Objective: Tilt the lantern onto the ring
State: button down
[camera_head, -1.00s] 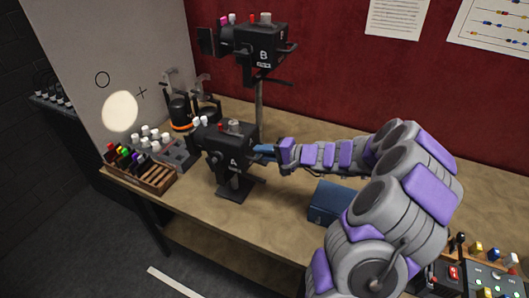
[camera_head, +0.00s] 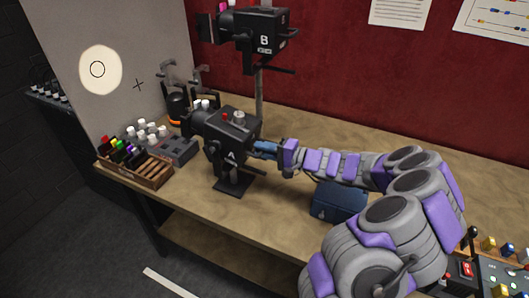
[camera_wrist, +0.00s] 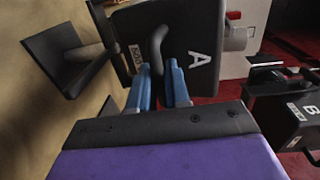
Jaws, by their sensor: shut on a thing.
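Lantern A (camera_head: 227,135) is a black lamp on a short stand on the bench, tilted with its front raised toward the grey panel. Its white letter A also shows in the wrist view (camera_wrist: 200,60). My gripper (camera_head: 264,150) is at its rear; in the wrist view its blue fingers (camera_wrist: 160,88) are shut on the lantern's dark handle (camera_wrist: 157,45). The ring (camera_head: 97,69) is a thin black circle on the grey panel. A round pale light spot (camera_head: 101,70) surrounds it, with the ring near the spot's middle. A small cross (camera_head: 138,85) lies outside the spot, to the right.
Lantern B (camera_head: 255,35) stands on a tall post behind lantern A. A wooden rack of coloured pieces (camera_head: 134,163) and a grey box with white knobs (camera_head: 172,149) sit at left. A blue case (camera_head: 340,203) lies under my arm. A control panel (camera_head: 495,275) is at lower right.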

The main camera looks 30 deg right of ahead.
jog(key=shift+f, duration=0.25)
jog(key=c, duration=1.3)
grip_release()
jog(key=shift+w+d, duration=0.1)
jog(key=shift+o, duration=0.2)
jog(key=p+v, duration=0.3)
jog(key=v, duration=1.4)
jog(key=shift+d, duration=0.2)
jog(key=shift+a+r, duration=0.1)
jog(key=shift+r, duration=0.05)
